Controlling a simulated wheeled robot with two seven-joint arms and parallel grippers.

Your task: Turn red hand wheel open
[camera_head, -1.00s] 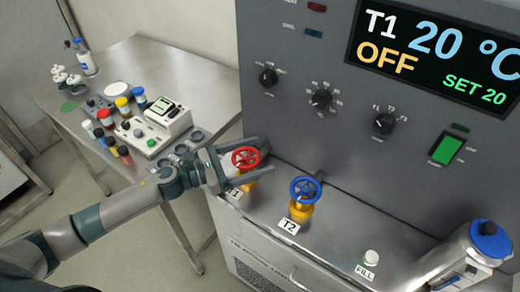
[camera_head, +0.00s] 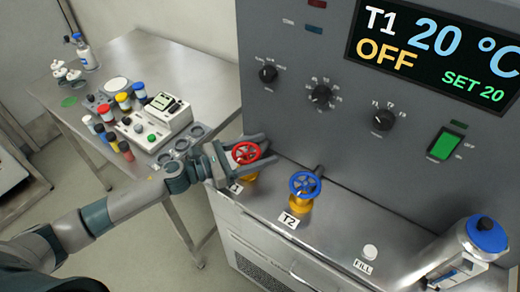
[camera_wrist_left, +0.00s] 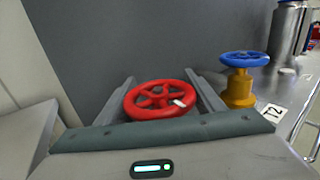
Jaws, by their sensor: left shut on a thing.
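The red hand wheel (camera_head: 246,153) sits on a yellow valve body at the left end of the steel ledge. My left gripper (camera_head: 252,157) has one finger on each side of the wheel and is shut on it. In the left wrist view the red wheel (camera_wrist_left: 160,99) lies between the two fingers (camera_wrist_left: 163,95), with a small white mark on its rim. The wheel's underside and stem are mostly hidden by my gripper. My right gripper is not in view.
A blue hand wheel (camera_head: 305,185) on a yellow valve, labelled T2, stands just right of the red one. The grey panel (camera_head: 290,120) rises close behind. A cluttered side table (camera_head: 205,70) stands left.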

